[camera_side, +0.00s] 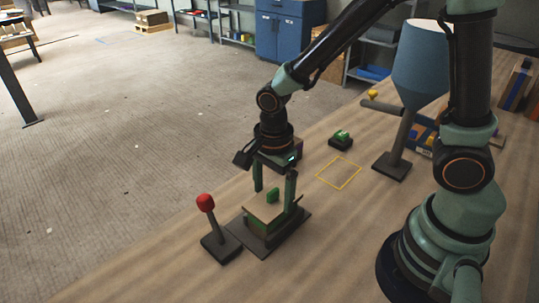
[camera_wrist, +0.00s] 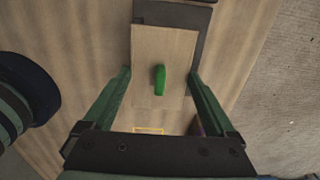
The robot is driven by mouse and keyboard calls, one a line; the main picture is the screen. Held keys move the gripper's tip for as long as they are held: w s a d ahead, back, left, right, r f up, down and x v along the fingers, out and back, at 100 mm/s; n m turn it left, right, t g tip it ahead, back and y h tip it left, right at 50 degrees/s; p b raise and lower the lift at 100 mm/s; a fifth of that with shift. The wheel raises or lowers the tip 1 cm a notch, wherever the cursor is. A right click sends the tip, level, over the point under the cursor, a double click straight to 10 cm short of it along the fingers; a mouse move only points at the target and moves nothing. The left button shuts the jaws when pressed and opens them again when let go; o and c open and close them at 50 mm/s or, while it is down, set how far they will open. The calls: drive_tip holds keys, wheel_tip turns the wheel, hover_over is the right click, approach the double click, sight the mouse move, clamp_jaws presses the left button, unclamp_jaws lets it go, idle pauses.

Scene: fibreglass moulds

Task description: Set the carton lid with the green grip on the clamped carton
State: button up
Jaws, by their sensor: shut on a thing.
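The carton lid (camera_side: 260,208) is a flat tan panel with an upright green grip (camera_side: 273,195). My gripper (camera_side: 275,197) has a finger on either side of the lid and is shut on its opposite edges. In the wrist view the lid (camera_wrist: 147,45) lies between the two fingertips, with the green grip (camera_wrist: 159,80) standing between the fingers. The clamped carton (camera_side: 261,228), green at its side, is under the lid on a dark base plate (camera_side: 293,226). The lid looks level and on or just above the carton; I cannot tell if they touch. The lid hides the carton's top.
A red-knobbed lever (camera_side: 206,203) stands close to the left of the base plate. A yellow square outline (camera_side: 339,172) is empty on the table. Behind it sits a small dark block with a green top (camera_side: 341,137). A blue cone on a stand (camera_side: 420,70) rises at the right.

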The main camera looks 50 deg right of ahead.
drive_tip(key=shift+f, duration=0.3)
idle(0.5)
drive_tip(key=o, duration=1)
wheel_tip(320, 180, up, 11)
drive_tip(key=d+r+n+t, duration=0.2)
drive_tip(key=d+n, duration=0.1)
drive_tip(key=n, duration=0.3)
drive_tip(key=s+d+r+n+t, duration=0.1)
drive_tip(key=d+r+n, duration=0.1)
drive_tip(key=n, duration=0.4)
drive_tip(key=s+d+r+n+t, duration=0.1)
drive_tip(key=d+r+n+t, duration=0.1)
drive_tip(key=d+n, duration=0.3)
drive_tip(key=shift+s+r+n+t, duration=0.2)
drive_tip(key=shift+r+n+t, duration=0.15)
drive_tip(key=shift+n, duration=0.15)
